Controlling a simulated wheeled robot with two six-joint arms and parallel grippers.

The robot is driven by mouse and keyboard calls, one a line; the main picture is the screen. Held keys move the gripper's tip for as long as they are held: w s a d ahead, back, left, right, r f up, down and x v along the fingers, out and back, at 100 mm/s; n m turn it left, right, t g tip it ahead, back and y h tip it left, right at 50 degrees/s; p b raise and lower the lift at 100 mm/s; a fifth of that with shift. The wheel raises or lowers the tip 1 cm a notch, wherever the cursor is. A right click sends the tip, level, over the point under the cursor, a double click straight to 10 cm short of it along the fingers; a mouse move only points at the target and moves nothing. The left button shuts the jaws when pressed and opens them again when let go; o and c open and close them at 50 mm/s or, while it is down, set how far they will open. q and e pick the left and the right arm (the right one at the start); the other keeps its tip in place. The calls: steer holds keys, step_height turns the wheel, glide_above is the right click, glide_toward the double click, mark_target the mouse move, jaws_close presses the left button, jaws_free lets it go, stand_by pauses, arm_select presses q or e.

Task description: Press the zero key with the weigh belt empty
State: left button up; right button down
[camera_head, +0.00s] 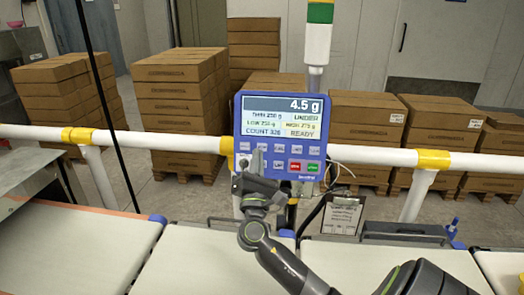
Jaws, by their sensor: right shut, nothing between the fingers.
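The blue checkweigher panel (281,171) stands on a post behind the belts. Its screen (283,117) reads 4.5 g, with UNDER and READY showing. Two rows of small keys lie below the screen, including a red and a green one; their labels are too small to read. My right gripper (257,160) is shut and empty in front of the panel's lower left keys and hides some of them. I cannot tell whether it touches a key. The middle belt section (200,262) below the panel looks bare; my right arm hides part of it. My left gripper is not in view.
A white guard rail (180,142) with yellow joints runs behind the belts. Stacked cartons (178,90) stand beyond it. Bare belts lie at left (70,245) and right (385,262). A hanging label card (342,215) and a dark tray (403,231) sit right of the panel.

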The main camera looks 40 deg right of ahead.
mark_target(262, 147)
steer(key=w+d, duration=0.1)
steer(key=w+d+f+b, duration=0.1)
steer(key=d, duration=0.1)
steer(key=shift+w+d+f+b, duration=0.1)
steer(key=shift+w+d+b, duration=0.1)
steer(key=shift+w+b, duration=0.1)
stand_by(1.0)
steer(key=shift+w+d, duration=0.1)
stand_by(0.9)
steer(key=shift+w+d+f, duration=0.1)
steer(key=shift+w+d, duration=0.1)
steer(key=shift+w+d+f+b, duration=0.1)
steer(key=shift+w+d+b, duration=0.15)
steer(key=shift+b, duration=0.25)
stand_by(0.5)
stand_by(0.4)
steer(key=shift+s+a+r+p, duration=0.2)
steer(key=shift+s+a+p, duration=0.15)
steer(key=shift+s+a, duration=0.25)
